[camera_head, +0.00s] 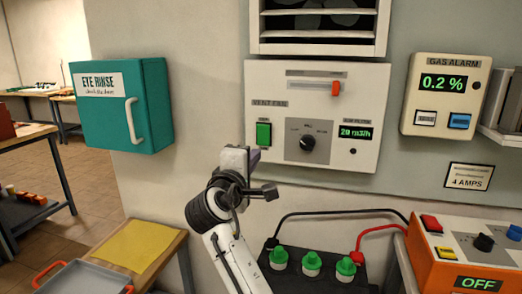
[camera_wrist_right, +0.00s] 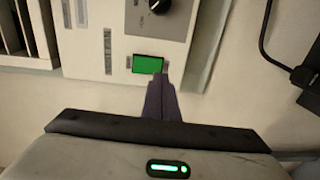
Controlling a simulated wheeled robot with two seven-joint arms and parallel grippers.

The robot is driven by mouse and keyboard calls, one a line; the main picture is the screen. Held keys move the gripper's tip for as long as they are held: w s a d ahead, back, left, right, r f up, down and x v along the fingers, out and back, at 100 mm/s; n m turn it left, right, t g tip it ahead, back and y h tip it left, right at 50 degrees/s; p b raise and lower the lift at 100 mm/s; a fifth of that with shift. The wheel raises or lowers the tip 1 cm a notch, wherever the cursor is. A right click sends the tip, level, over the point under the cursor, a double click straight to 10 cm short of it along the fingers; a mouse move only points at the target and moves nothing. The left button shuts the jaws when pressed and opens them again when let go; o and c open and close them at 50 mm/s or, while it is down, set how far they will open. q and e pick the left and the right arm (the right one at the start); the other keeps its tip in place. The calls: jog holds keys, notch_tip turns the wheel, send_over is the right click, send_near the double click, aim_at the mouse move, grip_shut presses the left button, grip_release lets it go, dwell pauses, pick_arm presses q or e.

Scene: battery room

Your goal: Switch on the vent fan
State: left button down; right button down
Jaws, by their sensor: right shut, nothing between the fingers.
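The vent fan panel (camera_head: 345,100) is a white box on the wall below a louvred vent (camera_head: 320,22). It has a green switch (camera_head: 263,134) at its lower left, a dark round knob (camera_head: 308,143), a display (camera_head: 357,133) reading about 20 m3/h and an orange slider (camera_head: 335,88). My right gripper (camera_head: 253,156) is just below the green switch. In the right wrist view the shut, empty fingers (camera_wrist_right: 160,80) reach the edge of the green switch (camera_wrist_right: 148,63) and overlap it slightly; I cannot tell whether they touch. My left gripper is not in view.
A teal eye rinse cabinet (camera_head: 122,105) hangs left, a gas alarm (camera_head: 445,95) reading 0.2 % right. Below right are an orange charger (camera_head: 425,250) showing OFF and a dark battery (camera_head: 340,272) with green caps and cables. A yellow mat (camera_head: 137,245) lies at lower left.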

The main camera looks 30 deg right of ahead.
jog(key=f+b+v, duration=0.1)
jog(key=v, duration=0.6)
jog(key=shift+a+f, duration=0.2)
jog(key=shift+f, duration=0.05)
